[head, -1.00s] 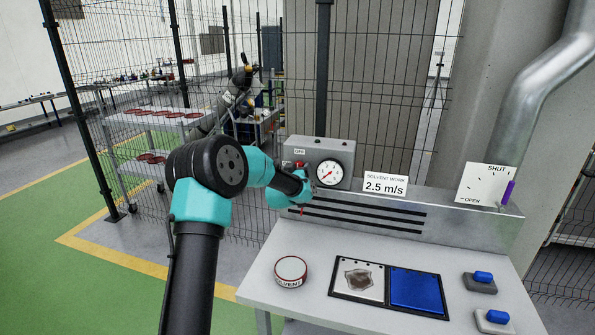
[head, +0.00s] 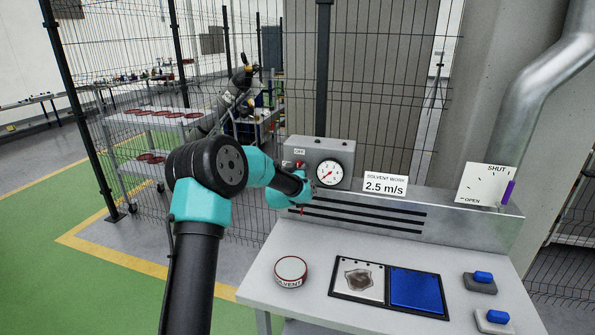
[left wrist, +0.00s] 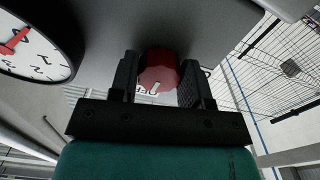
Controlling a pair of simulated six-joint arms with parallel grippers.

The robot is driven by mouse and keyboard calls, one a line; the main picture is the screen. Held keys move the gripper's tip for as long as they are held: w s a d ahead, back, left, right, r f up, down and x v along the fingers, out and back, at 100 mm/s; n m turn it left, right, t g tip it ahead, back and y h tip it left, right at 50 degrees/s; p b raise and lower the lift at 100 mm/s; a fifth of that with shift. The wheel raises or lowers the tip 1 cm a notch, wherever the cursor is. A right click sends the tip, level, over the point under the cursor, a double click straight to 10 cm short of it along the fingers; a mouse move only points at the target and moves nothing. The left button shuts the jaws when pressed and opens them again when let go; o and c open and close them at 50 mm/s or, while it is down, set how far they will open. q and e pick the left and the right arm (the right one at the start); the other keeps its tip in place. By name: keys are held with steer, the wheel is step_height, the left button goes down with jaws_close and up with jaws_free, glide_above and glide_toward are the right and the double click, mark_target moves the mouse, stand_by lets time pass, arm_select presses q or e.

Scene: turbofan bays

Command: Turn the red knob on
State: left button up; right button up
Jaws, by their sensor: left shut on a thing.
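The red knob (head: 300,165) is on the front of a grey control box (head: 322,147), mostly hidden behind my left arm in the head view. In the left wrist view the red knob (left wrist: 158,72) sits between the two dark fingers of my left gripper (left wrist: 160,80), which is shut on it. In the head view my left gripper (head: 302,188) is at the box's lower left. A label reading OFF stands above the knob. My right gripper is not in view.
A round gauge (head: 329,173) is right of the knob, then a sign reading 2.5 m/s (head: 386,184). The bench holds a solvent tin (head: 290,270), a tray with a blue pad (head: 416,289) and blue-topped blocks (head: 483,277). A purple lever (head: 508,192) is at right.

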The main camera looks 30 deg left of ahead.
arm_select(q)
steer(key=m, duration=1.7)
steer(key=shift+a+r, duration=0.15)
steer(key=shift+a, duration=0.05)
steer(key=shift+m, duration=0.3)
steer(key=o, duration=0.9)
steer(key=shift+s, duration=0.1)
steer(key=v, duration=1.7)
steer(key=shift+s, duration=0.15)
